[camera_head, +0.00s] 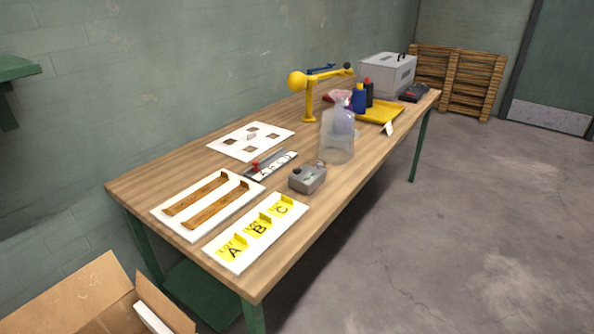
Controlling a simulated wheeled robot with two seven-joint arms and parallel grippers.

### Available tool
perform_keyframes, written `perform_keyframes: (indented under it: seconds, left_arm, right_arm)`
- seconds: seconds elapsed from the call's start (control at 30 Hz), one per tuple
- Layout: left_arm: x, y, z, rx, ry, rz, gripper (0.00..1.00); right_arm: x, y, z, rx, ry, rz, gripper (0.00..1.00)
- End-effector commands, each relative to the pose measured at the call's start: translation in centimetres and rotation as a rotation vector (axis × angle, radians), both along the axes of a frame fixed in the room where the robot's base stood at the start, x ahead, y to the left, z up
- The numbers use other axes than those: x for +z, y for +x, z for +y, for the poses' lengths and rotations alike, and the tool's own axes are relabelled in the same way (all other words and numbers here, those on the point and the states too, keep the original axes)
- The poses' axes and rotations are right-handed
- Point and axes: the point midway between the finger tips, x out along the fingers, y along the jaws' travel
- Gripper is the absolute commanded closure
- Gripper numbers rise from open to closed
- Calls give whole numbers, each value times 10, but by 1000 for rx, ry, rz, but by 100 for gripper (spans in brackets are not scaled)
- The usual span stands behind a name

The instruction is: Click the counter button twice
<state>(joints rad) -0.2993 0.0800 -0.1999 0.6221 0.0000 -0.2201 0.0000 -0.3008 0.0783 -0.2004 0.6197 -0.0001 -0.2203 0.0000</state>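A small grey box (307,179), which looks like the counter, sits on the wooden table (192,170) near its front edge. A dark knob or button (296,169) shows on its top left part. The fine detail and any reading on it are too small to tell. Neither of my grippers is in the head view, and nothing touches the grey box.
Around the box are a white board with yellow A, B, C labels (289,217), a board with wooden strips (160,211), a strip with a red part (285,170) and a clear container (337,146). A yellow lamp-like arm (308,103) stands behind.

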Motion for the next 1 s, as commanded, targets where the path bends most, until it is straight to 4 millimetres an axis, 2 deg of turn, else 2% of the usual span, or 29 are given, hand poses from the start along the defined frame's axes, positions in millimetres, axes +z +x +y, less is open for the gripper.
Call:
perform_keyframes:
  seconds: [0.03,0.17,0.2,1.0]
  left_arm:
    - [0,0,0,0,0,0,82]
    - [0,-1,0,0,0,1,99]
    - [0,-1,0,0,0,1,100]
    - [0,-2,1,0,1,3,100]
  right_arm:
    - [0,0,-1,0,-1,0,49]
    - [0,0,-1,0,-2,1,49]
    - [0,0,-2,0,-2,1,49]
    - [0,1,-2,0,-3,-1,49]
